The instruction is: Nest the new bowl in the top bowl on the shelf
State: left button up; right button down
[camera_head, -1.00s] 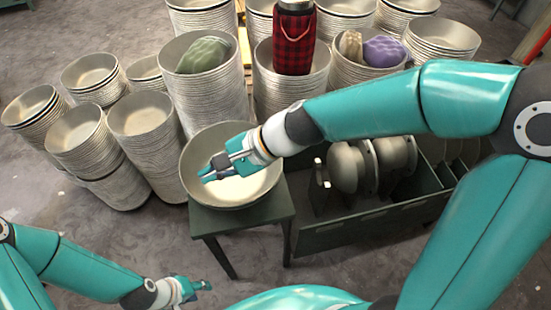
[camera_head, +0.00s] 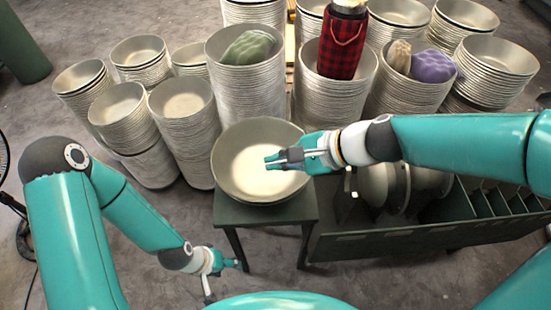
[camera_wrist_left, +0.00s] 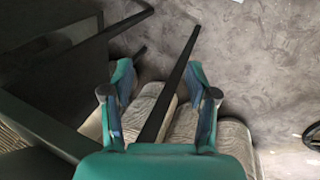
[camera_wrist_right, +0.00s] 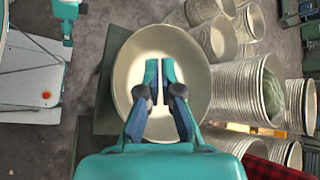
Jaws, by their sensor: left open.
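A wide grey metal bowl (camera_head: 238,180) with a pale inside sits upright on a small dark green stand (camera_head: 290,212). I cannot tell whether others are nested under it. The bowl fills the middle of the right wrist view (camera_wrist_right: 195,65). My right gripper (camera_head: 272,160) reaches over its right rim, fingertips above the inside. In the right wrist view its fingers (camera_wrist_right: 160,70) are nearly together, with nothing seen held. My left gripper (camera_head: 238,264) is low, left of the stand's legs. It is open and empty in the left wrist view (camera_wrist_left: 158,72).
Tall bowl stacks (camera_head: 250,90) stand behind the stand, some holding a green bundle (camera_head: 248,47), a red plaid bag (camera_head: 340,48) and a purple bundle (camera_head: 433,66). A dark green slotted rack (camera_head: 400,250) with metal discs stands right of the stand.

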pick_arm(q)
jog(key=o, duration=0.5)
jog(key=shift+f, duration=0.1)
jog(key=shift+o, duration=0.7)
jog(key=shift+f, duration=0.1)
pick_arm(e)
jog(key=shift+f, duration=0.15)
notch_tip(320, 180, down, 6)
jog(key=b, duration=0.5)
jog(key=shift+b, duration=0.35)
pick_arm(q)
notch_tip(320, 180, down, 9)
jog(key=b, duration=0.3)
jog(key=shift+b, duration=0.4)
pick_arm(e)
jog(key=shift+f, duration=1.8)
pick_arm(q)
jog(key=shift+f, duration=0.2)
pick_arm(e)
jog(key=shift+f, duration=0.1)
pick_arm(q)
jog(key=shift+f+b, duration=0.7)
jog(key=shift+b, duration=0.1)
pick_arm(e)
jog(key=shift+d+f, duration=0.1)
jog(key=shift+f, duration=0.55)
